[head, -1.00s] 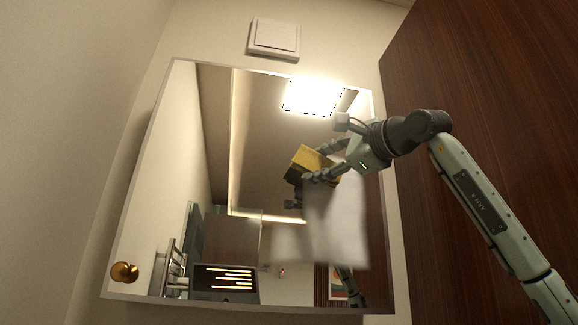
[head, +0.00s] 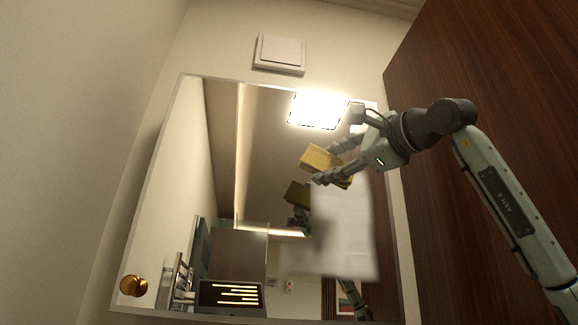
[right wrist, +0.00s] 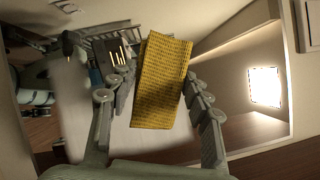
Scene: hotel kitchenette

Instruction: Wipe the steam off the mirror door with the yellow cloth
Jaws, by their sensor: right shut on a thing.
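The mirror door (head: 160,200) fills the middle of the head view. A whitish hazy patch of steam (head: 343,235) covers its lower right part; the rest reflects clearly. My right gripper (head: 326,164) is shut on the yellow cloth (head: 318,157), a folded block, in front of the mirror's upper right. The cloth and its reflection are apart, so it seems clear of the glass. In the right wrist view the cloth (right wrist: 162,80) sits between the fingers, and a pale patch of steam (right wrist: 72,110) shows to its left. My left gripper is not in view.
A brass knob (head: 133,285) is at the mirror door's lower left. A white switch plate (head: 279,53) is on the wall just above the mirror. A dark wood panel (head: 495,60) stands close on the right, behind my right arm. The bright lamp is a reflection.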

